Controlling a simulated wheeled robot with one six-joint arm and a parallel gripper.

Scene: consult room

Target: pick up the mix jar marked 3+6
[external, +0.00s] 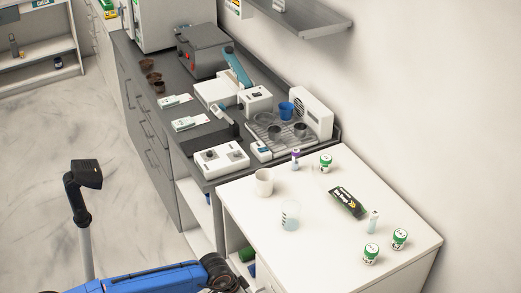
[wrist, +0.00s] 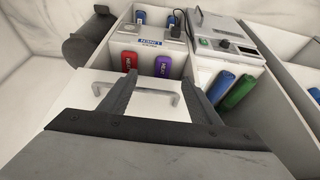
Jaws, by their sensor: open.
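Three small white jars with green lids stand on the white table (external: 258,215) in the external view. One jar (external: 326,163) is at the back near the wall. The other two, a left jar (external: 371,253) and a right jar (external: 399,239), stand close together near the front right corner. Their marks are too small to read, so I cannot tell which is 3+6. My gripper (wrist: 158,84) is open and empty in the wrist view, its fingers in front of a white drawer front with a handle. No jar shows in the wrist view.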

